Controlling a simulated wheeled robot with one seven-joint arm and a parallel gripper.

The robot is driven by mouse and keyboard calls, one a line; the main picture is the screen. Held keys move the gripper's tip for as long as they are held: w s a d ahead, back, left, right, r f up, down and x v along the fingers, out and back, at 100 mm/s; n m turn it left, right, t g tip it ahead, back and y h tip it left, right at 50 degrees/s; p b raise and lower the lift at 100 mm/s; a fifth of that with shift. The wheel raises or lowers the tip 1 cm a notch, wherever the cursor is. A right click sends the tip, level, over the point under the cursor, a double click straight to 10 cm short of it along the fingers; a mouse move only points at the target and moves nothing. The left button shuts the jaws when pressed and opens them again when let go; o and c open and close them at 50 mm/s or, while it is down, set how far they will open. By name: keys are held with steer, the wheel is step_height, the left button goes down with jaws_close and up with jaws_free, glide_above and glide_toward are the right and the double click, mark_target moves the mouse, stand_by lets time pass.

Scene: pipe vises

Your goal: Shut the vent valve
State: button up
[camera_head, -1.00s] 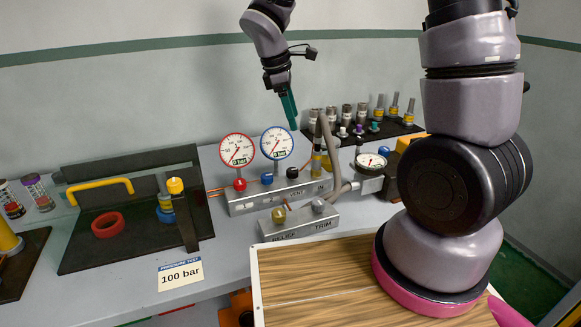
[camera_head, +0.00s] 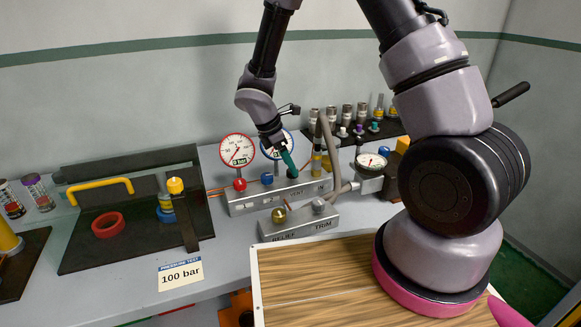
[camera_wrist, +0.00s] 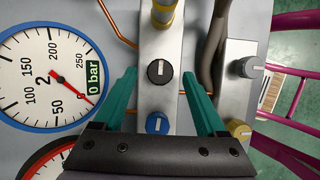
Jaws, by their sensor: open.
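The black knob (camera_wrist: 159,73) sits on the grey manifold block (camera_wrist: 160,42) in the wrist view, with a white mark running up and down. In the head view my fingers largely cover it, near a label that seems to read VENT. My gripper (camera_wrist: 160,68) is open, its teal fingers on either side of the black knob with gaps visible. I cannot tell how far above it the tips are. In the head view my gripper (camera_head: 290,166) points down at the block. A blue knob (camera_wrist: 157,123) sits nearer the palm.
The blue-rimmed gauge (camera_wrist: 45,75) shows 0 bar; the red-rimmed gauge (camera_head: 237,150) stands beside it. The RELIEF and TRIM block (camera_head: 299,222) lies in front. A grey hose (camera_head: 329,150) and a yellow-banded fitting (camera_head: 316,160) rise close to my fingers.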

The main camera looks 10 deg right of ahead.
steer(key=shift+x, duration=0.85)
jaws_close()
